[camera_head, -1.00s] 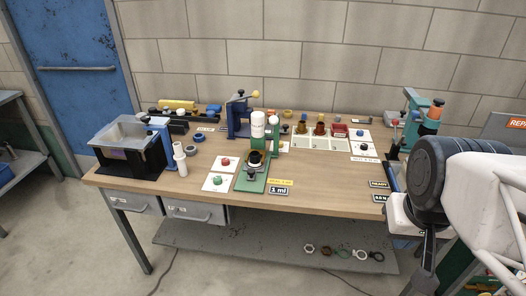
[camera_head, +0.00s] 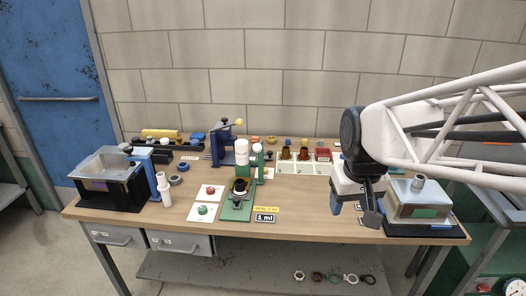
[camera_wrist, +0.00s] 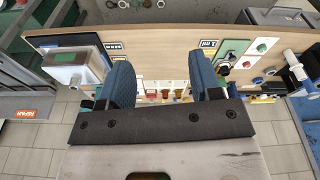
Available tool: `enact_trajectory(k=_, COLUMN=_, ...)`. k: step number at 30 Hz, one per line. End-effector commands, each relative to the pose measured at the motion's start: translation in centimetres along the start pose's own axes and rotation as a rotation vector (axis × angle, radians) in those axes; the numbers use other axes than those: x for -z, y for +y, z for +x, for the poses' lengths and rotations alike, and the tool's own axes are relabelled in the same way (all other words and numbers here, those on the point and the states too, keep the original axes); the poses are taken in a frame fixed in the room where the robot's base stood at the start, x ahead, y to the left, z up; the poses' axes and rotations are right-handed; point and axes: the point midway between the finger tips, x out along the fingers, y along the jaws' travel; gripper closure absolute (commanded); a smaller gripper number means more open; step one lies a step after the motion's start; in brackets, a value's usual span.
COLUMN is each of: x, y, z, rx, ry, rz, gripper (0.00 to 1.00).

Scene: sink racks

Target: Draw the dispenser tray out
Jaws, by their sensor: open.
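My gripper (camera_head: 355,213) is open and empty, pointing down at the table's right part, well right of the dispenser. Its two blue fingers (camera_wrist: 162,85) are apart in the wrist view. Where the tray's sliding edge lies is too small to tell.
A "1 ml" label (camera_head: 265,217) lies right of the tray. Cards with a red button (camera_head: 211,190) and a green button (camera_head: 203,210) lie left. A clear-topped box (camera_head: 420,202) stands right of my gripper. Wood between dispenser and gripper is mostly clear.

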Motion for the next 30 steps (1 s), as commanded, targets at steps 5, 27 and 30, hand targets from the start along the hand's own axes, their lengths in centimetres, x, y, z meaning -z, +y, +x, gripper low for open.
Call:
enact_trajectory(k=5, x=3.9, y=-1.3, z=1.0, rx=0.008, ry=-0.018, rz=-0.056, gripper=0.42)
enact_trajectory(k=27, x=18.6, y=-8.9, z=8.0, rx=0.036, ry=-0.081, rz=-0.29, gripper=0.42)
enact_trajectory(k=30, x=20.4, y=-10.2, z=9.3, rx=0.039, ry=-0.089, rz=-0.32, gripper=0.42)
